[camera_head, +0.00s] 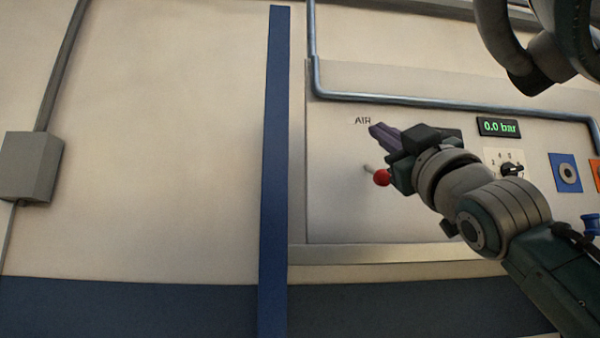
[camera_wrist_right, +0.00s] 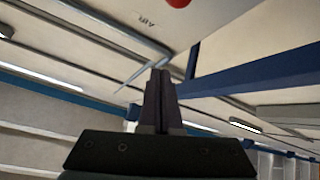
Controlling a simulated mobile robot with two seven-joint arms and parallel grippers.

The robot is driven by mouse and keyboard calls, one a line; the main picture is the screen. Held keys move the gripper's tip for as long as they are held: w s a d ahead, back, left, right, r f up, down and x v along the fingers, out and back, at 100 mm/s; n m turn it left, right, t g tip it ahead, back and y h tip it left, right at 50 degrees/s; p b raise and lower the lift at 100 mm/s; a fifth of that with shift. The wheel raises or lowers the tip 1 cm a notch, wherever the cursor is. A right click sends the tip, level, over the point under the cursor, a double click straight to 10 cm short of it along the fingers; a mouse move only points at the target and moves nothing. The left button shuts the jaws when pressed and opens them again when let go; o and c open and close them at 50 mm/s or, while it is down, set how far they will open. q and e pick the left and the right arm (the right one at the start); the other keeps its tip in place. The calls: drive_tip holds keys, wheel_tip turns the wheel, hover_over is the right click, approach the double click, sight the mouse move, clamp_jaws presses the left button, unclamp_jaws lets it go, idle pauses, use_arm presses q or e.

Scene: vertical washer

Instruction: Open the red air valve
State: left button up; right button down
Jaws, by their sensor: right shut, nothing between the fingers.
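The red air valve knob (camera_head: 382,177) sits on a short metal stem on the pale panel, below the "AIR" label. My right gripper (camera_head: 377,131) is shut and empty, just above the knob and close to the label. In the right wrist view the shut fingers (camera_wrist_right: 160,85) point up the picture, and part of the red knob (camera_wrist_right: 178,3) shows at the top edge, apart from the fingertips. The valve's base is partly hidden in the head view. My left gripper is not in view.
A display (camera_head: 499,127) reads 0.0 bar. A rotary dial (camera_head: 511,170) and a blue plate (camera_head: 566,173) are right of the valve. A pipe (camera_head: 450,103) runs above it. A blue post (camera_head: 274,180) stands left, with a grey box (camera_head: 30,167) farther left.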

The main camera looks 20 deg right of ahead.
use_arm(q)
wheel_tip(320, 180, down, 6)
drive_tip(key=b, duration=0.4)
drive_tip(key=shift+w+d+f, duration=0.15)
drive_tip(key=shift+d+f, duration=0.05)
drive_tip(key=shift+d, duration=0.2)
use_arm(e)
drive_tip(key=s+f, duration=0.3)
drive_tip(key=f, duration=0.4)
drive_tip(key=shift+s+d+f, duration=0.2)
drive_tip(key=shift+s+d, duration=0.05)
drive_tip(key=shift+d, duration=0.05)
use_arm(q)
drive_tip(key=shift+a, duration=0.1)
